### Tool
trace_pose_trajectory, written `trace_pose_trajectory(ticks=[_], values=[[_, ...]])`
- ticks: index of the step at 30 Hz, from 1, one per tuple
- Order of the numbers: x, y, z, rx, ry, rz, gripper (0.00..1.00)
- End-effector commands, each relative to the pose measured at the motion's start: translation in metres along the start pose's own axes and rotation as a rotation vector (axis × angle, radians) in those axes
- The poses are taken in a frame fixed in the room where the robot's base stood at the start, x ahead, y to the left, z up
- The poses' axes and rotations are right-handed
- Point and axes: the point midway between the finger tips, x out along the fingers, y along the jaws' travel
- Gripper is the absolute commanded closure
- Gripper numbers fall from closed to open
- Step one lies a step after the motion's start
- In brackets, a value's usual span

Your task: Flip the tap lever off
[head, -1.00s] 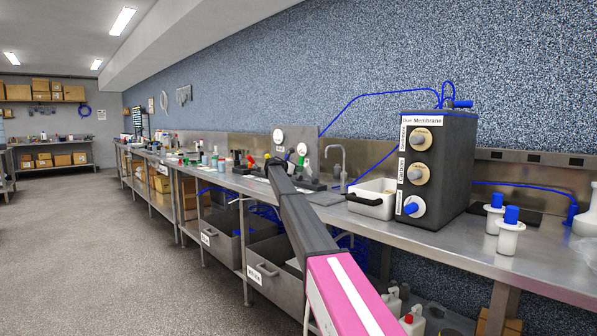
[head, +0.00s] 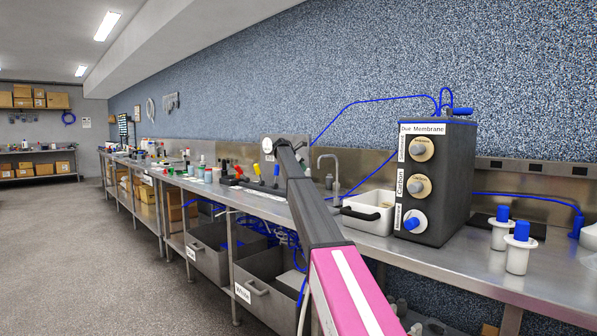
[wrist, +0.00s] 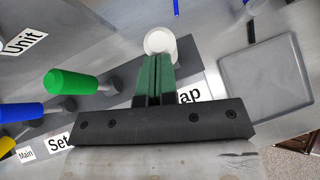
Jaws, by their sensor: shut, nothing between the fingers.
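In the wrist view, a white round-ended lever (wrist: 159,41) stands just beyond my gripper's fingertips (wrist: 158,62). Its lower part is hidden behind the green fingers, so I cannot tell whether they touch. A partly covered label ending in "ap" (wrist: 190,95) lies beside it. My gripper is shut and empty. In the head view, my arm hides the gripper and the white lever.
A green lever (wrist: 70,83) and a blue lever (wrist: 20,112) stand left of my gripper. In the head view, a faucet (head: 335,172), white tub (head: 369,213) and black membrane box (head: 440,190) stand right of my arm.

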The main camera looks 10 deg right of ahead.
Motion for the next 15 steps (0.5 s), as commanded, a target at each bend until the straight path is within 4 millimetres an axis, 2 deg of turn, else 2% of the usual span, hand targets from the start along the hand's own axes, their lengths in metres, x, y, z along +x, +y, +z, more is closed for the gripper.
trace_pose_trajectory(ticks=[15], values=[[0.0082,0.0033,0.0112,0.001,-0.004,0.0,1.0]])
